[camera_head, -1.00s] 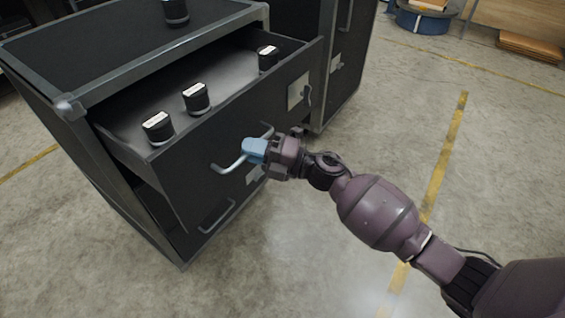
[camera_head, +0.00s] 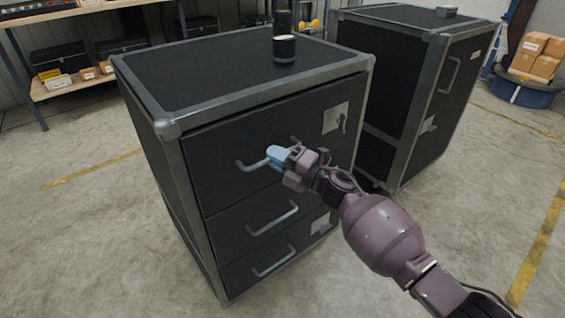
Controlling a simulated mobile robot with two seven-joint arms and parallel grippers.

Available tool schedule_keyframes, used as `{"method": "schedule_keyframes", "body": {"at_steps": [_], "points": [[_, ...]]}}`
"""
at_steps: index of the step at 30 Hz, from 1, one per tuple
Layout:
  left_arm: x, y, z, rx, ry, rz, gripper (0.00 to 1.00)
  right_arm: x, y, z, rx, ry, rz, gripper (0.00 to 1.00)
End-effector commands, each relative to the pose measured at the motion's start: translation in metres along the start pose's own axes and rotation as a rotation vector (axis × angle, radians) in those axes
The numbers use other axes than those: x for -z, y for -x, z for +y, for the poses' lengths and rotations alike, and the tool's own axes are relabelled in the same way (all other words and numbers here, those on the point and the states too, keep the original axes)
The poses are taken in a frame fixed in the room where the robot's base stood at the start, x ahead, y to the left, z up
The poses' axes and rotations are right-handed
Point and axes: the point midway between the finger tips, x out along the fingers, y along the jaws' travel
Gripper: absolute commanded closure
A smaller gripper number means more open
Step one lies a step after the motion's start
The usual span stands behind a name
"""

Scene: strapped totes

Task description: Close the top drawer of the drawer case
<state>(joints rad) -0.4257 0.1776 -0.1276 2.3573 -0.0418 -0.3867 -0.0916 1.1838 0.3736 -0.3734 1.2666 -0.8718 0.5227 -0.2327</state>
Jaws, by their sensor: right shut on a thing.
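The black drawer case (camera_head: 235,68) with grey metal edges stands in the middle left of the view. Its top drawer (camera_head: 222,139) is flush with the case front, and its inside is hidden. My right gripper (camera_head: 275,156) is shut on the top drawer's grey bar handle (camera_head: 250,166), near the handle's middle, and covers part of it. The two lower drawers, middle (camera_head: 234,219) and bottom (camera_head: 240,268), look flush too. My left gripper is not in view.
A black cylindrical object (camera_head: 284,46) stands on top of the case. A second black case (camera_head: 385,65) stands close by on the right. A shelf with boxes (camera_head: 85,88) is at the back left. The floor at the front left is clear.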

Motion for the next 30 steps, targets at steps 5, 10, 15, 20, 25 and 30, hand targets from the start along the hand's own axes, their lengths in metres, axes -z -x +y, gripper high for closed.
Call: {"method": "schedule_keyframes", "body": {"at_steps": [5,10,15,20,25,30], "points": [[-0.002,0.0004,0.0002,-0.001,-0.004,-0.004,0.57,-0.0018,-0.0037,-0.0004,0.0,0.0,-0.002,1.0],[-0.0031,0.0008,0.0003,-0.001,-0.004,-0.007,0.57,-0.0024,-0.0042,0.0008,0.0,0.001,-0.004,1.0],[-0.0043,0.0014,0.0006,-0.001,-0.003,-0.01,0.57,-0.0026,-0.0046,0.0016,-0.001,0.002,-0.004,0.78],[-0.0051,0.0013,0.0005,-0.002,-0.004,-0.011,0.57,-0.0019,-0.0039,0.0004,0.0,0.001,-0.003,0.63],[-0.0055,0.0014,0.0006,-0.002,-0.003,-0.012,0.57,-0.0015,-0.0034,-0.0006,0.001,0.0,-0.002,0.63],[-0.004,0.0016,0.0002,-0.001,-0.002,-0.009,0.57,-0.0018,0.0004,-0.0004,0.001,0.0,-0.003,0.63]]}}
